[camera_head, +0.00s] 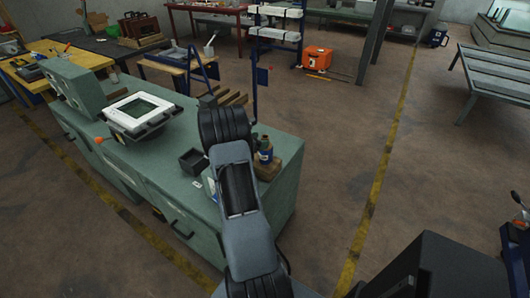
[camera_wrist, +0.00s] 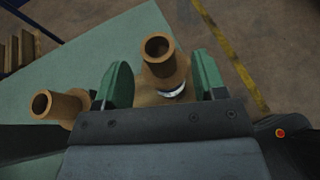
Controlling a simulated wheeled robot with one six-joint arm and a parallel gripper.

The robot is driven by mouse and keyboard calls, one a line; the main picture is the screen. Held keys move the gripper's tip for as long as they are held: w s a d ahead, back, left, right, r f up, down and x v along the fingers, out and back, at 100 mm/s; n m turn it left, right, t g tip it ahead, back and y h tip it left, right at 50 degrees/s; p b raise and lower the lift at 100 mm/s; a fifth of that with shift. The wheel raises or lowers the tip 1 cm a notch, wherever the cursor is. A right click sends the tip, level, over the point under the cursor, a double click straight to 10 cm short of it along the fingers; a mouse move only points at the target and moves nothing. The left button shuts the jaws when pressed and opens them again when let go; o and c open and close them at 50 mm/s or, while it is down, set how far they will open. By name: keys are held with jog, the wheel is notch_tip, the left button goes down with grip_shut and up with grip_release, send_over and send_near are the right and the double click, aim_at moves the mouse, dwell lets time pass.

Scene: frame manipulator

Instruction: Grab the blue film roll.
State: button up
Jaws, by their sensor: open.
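My gripper (camera_wrist: 163,80) shows in the wrist view with its two green fingers apart. A brown cardboard tube (camera_wrist: 164,66) with an open round end stands between and slightly beyond the fingers; a small pale patch shows at its base. A second brown tube (camera_wrist: 57,105) is left of the left finger, outside the jaws. No blue shows on either tube in this view. In the head view a small roll-like item with a blue band (camera_head: 265,151) stands on a brown block (camera_head: 285,157) at the bench's right end. My arm hides the gripper's fingers there.
The green bench (camera_head: 265,210) carries a white-framed tray (camera_head: 141,111) at left and a small dark open box (camera_head: 194,161) beside my arm. Brown wooden slats (camera_head: 232,98) are at its far edge. The floor (camera_head: 330,180) to the right is clear.

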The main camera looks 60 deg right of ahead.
jog(key=shift+x, duration=1.85)
jog(key=shift+r, duration=0.1)
grip_shut()
